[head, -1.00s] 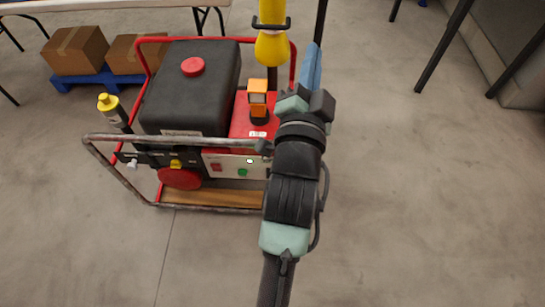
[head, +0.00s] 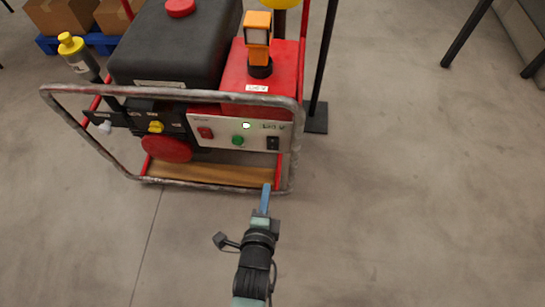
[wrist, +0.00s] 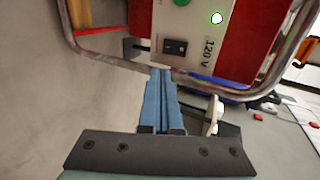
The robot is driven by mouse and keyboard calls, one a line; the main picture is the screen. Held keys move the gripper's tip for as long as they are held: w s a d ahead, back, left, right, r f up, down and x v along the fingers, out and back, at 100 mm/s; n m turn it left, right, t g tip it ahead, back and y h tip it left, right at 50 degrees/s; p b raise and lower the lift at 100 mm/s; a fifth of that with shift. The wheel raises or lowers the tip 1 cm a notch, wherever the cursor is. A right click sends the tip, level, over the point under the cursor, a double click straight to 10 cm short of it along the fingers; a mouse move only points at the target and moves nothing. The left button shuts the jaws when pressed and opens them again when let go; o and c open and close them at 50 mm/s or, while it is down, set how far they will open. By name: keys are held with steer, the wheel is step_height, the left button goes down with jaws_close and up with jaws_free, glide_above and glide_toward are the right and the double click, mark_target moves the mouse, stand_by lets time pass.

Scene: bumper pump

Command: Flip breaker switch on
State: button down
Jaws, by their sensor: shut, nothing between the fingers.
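The pump unit's control panel (head: 222,131) faces me on the front of the red housing. The breaker switch, a black rocker (head: 272,143), sits at the panel's lower right below a voltage label. In the wrist view the black switch (wrist: 175,47) lies just beyond my fingertips, beside the "120 V" label; its on or off position is too small to tell. My gripper (head: 266,188) is shut with its blue fingers together and empty, in front of and below the switch near the frame's lower bar. It also shows in the wrist view (wrist: 160,74), apart from the switch.
A grey tubular frame (head: 296,150) surrounds the panel, close to my fingers. A green button (head: 238,140), a red switch (head: 205,133) and a yellow knob (head: 156,127) are to the left. An orange lamp (head: 258,40) stands on top. Floor at right is clear.

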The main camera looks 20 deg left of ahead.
stand_by(0.3)
steer(key=b, duration=0.7)
glide_toward(273, 148)
steer(key=f+x, duration=0.1)
steer(key=x, duration=0.5)
steer(key=shift+w+a+r, duration=0.1)
steer(key=shift+w, duration=0.05)
steer(key=shift+b, duration=0.4)
steer(key=shift+w+t+b, duration=0.2)
steer(key=shift+t+b, duration=0.1)
steer(key=shift+b, duration=0.3)
